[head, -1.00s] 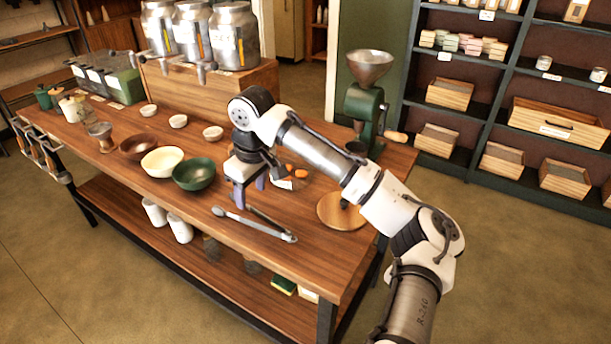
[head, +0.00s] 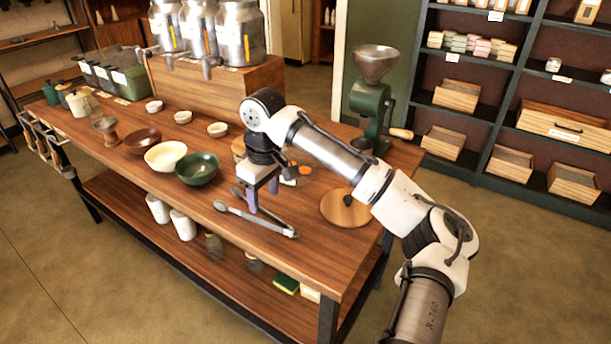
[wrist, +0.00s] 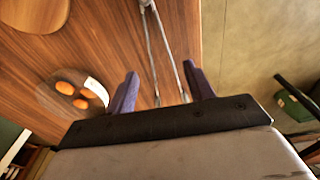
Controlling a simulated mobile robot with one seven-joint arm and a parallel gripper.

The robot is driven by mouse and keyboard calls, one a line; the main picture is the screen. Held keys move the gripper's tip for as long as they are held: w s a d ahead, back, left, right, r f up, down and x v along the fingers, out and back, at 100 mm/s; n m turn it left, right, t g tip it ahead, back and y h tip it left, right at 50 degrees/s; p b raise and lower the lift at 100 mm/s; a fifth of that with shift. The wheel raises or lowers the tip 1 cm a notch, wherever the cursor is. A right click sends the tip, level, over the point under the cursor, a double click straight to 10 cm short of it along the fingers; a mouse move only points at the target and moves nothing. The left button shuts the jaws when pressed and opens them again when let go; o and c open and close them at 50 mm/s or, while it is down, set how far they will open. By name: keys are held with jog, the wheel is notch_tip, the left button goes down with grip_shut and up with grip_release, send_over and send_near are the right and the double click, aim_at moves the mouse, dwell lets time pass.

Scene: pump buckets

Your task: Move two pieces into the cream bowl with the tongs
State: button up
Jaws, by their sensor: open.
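The silver tongs (head: 262,222) lie on the wooden table; they also show in the wrist view (wrist: 152,40), running between my gripper's fingers. My gripper (head: 263,205) is open above the tongs, fingers pointing down; in the wrist view its two purple fingers (wrist: 160,90) stand on either side of the tong arms, apart from them. The cream bowl (head: 166,156) sits to the left, between a brown bowl and a green bowl.
A green bowl (head: 197,169) stands close left of my gripper, and a brown bowl (head: 142,141) is beyond the cream one. A round wooden board (head: 346,209) lies to the right. A green grinder (head: 372,112) stands behind. The table's front edge is near the tongs.

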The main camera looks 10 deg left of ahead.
aim_at(264, 213)
jog(key=f, duration=0.2)
jog(key=f+b, duration=0.1)
jog(key=f, duration=0.1)
jog(key=f+b, duration=0.1)
jog(key=f, duration=0.1)
jog(key=shift+w+a+f, duration=0.1)
jog(key=shift+a+f, duration=0.2)
jog(key=shift+c, duration=0.3)
jog(key=c, duration=0.6)
notch_tip(264, 213, up, 12)
jog(key=p, duration=1)
jog(key=shift+p, duration=0.3)
jog(key=shift+c, duration=0.2)
